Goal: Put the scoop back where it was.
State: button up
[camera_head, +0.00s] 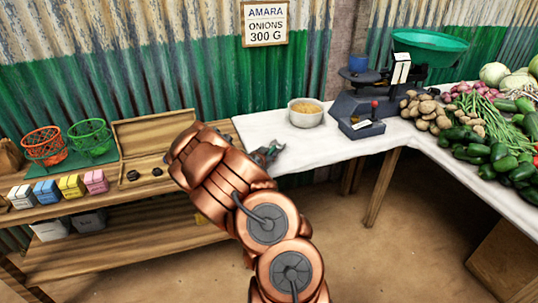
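I cannot make out a scoop; it may be hidden behind my arm or too small to tell. My gripper (268,153) shows only in part, small and dark grey-green, past the end of my copper arm. It is over the front left part of the white-topped table, left of and nearer than a pale bowl (305,119) of tan contents. I cannot tell whether its fingers are open, shut or holding something.
A balance scale (356,105) with a green pan (430,46) stands right of the bowl, beside potatoes (428,112) and other vegetables. On the left wooden bench are an open wooden box (150,137), an orange basket (43,143), a green basket (90,137) and coloured packets.

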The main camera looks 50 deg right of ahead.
jog(key=shift+o, duration=1.4)
jog(key=shift+r, duration=0.15)
jog(key=v, duration=1.2)
jog(key=shift+b, duration=0.45)
jog(key=shift+w+a, duration=0.1)
jog(key=shift+a, duration=0.1)
